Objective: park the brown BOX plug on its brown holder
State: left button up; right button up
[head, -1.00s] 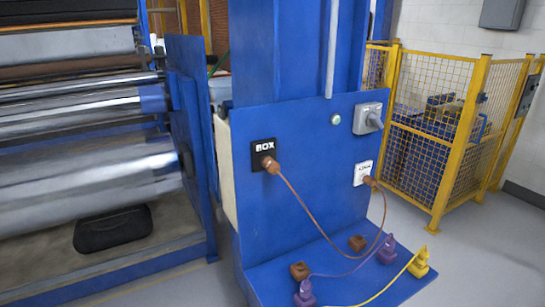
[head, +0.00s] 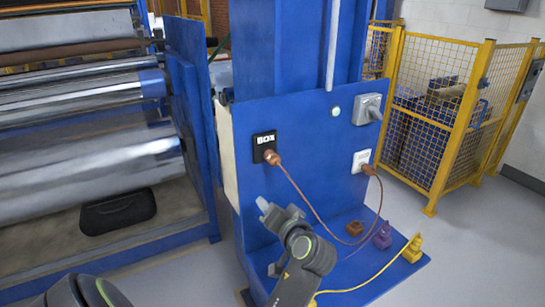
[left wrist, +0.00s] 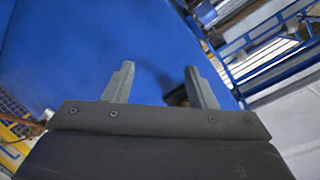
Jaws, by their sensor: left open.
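The brown BOX plug (head: 272,158) sits in the black BOX socket (head: 264,141) on the blue panel. Its brown cable (head: 307,200) droops down and up to another brown plug (head: 369,170) in the white socket at right. A brown holder block (head: 354,228) stands on the blue base shelf; the second brown block seen earlier is hidden by my arm. My left gripper (head: 266,206) is below the BOX plug, apart from it. In the left wrist view the open, empty jaws (left wrist: 159,82) face the blue surface. My right gripper is not in view.
A purple plug (head: 382,238) and a yellow plug (head: 413,249) with a yellow cable are on the shelf. A grey switch (head: 367,109) is on the panel. Metal rollers (head: 90,165) stand at left, a yellow mesh cage (head: 440,110) at right.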

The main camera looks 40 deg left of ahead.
aim_at(272, 157)
pick_arm(q)
jog(key=w+d+r+y, duration=0.2)
jog(key=w+r+y, duration=0.1)
jog(key=r, duration=0.6)
jog(key=shift+w+d+n, duration=0.25)
jog(key=shift+w+n, duration=0.05)
jog(key=shift+n, duration=0.1)
jog(key=shift+r, duration=0.1)
jog(key=shift+a, duration=0.15)
